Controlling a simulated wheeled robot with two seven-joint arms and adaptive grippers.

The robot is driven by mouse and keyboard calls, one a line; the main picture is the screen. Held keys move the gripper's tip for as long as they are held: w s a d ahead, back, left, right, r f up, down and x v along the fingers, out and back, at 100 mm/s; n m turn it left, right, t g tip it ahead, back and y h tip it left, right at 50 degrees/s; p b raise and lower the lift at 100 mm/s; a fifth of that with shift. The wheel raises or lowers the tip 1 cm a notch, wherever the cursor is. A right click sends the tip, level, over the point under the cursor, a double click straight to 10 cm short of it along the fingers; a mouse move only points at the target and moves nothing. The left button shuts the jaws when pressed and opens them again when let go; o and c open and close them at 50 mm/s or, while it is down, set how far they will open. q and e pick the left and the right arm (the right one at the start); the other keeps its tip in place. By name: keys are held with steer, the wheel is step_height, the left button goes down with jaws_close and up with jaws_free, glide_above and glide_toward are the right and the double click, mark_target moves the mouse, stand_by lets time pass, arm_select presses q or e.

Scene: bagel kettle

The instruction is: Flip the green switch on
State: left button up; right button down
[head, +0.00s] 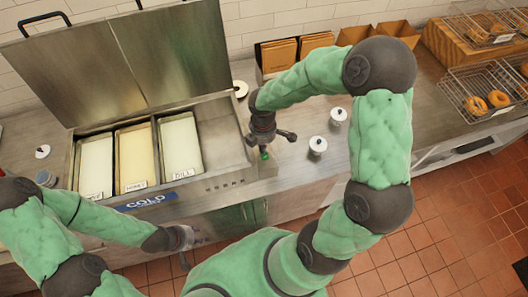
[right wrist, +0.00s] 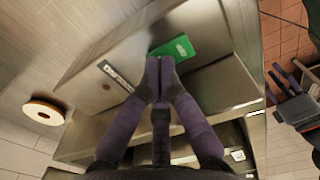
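The green switch (head: 264,154) sits on the metal top at the right end of the cold unit. In the right wrist view it is a bright green rocker (right wrist: 180,46) with unreadable marks. My right gripper (head: 268,146) points down just above it, its fingertips (right wrist: 159,62) together at the switch's near edge with nothing between them. I cannot tell whether they touch it. My left gripper (head: 187,250) is low in front of the cold unit. Its spread fingers also show at the right of the right wrist view (right wrist: 292,82).
The cold unit (head: 225,178) has its lid raised and holds several labelled bins. Two white lidded jars (head: 318,146) (head: 338,115) stand right of my right gripper. Bagel racks (head: 490,105) are at the far right. Bare counter (head: 300,175) lies near the switch.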

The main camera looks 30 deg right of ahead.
steer(key=shift+r+p, duration=2.7)
steer(key=shift+r, duration=0.65)
arm_select(q)
step_height(320, 180, up, 6)
steer(key=shift+f, duration=0.15)
arm_select(e)
steer(key=shift+f, duration=0.1)
